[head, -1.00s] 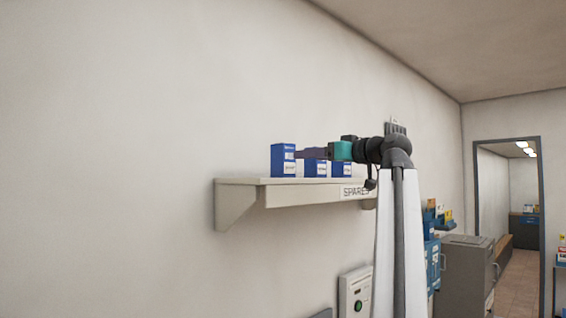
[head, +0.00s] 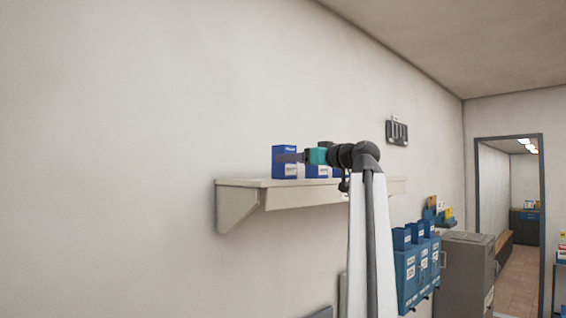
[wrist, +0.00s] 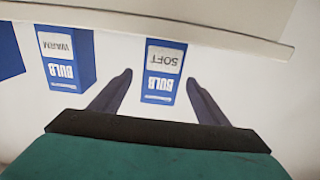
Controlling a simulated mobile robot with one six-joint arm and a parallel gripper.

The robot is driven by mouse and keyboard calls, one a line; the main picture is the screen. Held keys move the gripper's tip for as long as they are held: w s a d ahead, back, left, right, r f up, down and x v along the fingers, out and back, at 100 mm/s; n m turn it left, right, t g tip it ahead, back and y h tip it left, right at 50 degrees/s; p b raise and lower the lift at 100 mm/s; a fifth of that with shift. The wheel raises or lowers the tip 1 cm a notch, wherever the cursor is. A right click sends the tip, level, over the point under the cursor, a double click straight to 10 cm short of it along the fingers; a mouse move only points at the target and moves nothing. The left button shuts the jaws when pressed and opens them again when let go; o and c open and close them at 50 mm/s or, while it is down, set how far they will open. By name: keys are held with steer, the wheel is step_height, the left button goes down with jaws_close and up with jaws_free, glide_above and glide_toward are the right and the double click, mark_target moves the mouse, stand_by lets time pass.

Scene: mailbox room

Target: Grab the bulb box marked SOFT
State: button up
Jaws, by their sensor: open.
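The blue bulb box marked SOFT (wrist: 163,72) shows upside down in the wrist view, between my two fingers with a gap on each side. In the head view it is the leftmost blue box (head: 283,164) on the shelf (head: 245,186). My gripper (wrist: 158,77) is open and empty. The box marked WARM (wrist: 65,60) is to the left in the wrist view.
A third blue box (wrist: 8,48) is cut off at the wrist view's left edge. Blue bins (head: 412,268), a grey cabinet (head: 464,275) and a doorway (head: 522,200) are farther right.

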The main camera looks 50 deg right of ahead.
steer(key=shift+w, duration=0.15)
steer(key=w, duration=0.1)
steer(key=w+p, duration=0.2)
steer(key=shift+r, duration=0.25)
steer(key=shift+w+d+f+p, duration=0.15)
steer(key=shift+w+p, duration=0.3)
steer(key=shift+w, duration=0.55)
steer(key=c, duration=1.2)
